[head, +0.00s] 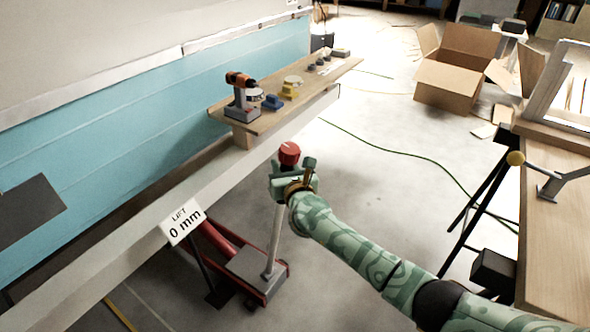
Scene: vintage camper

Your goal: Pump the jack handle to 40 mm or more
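The jack is a red floor jack (277,290) with a grey top plate, standing on the floor partly under the camper's side. Its pale handle (275,235) rises nearly upright, leaning slightly right, to a red knob (289,153). A white sign (183,224) beside the jack reads "LIFT 0 mm". My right gripper (291,178) is at the upper handle just below the knob, its green fingers overlapping the shaft. Whether the fingers are closed on it is hidden by the gripper body. My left gripper is not in view.
A wooden shelf (322,84) on the camper's side holds an orange-and-grey tool (243,97) and several small items. A green cable (400,152) crosses the floor. An open cardboard box (452,85) stands at the back. A wooden workbench (555,230) is at the right.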

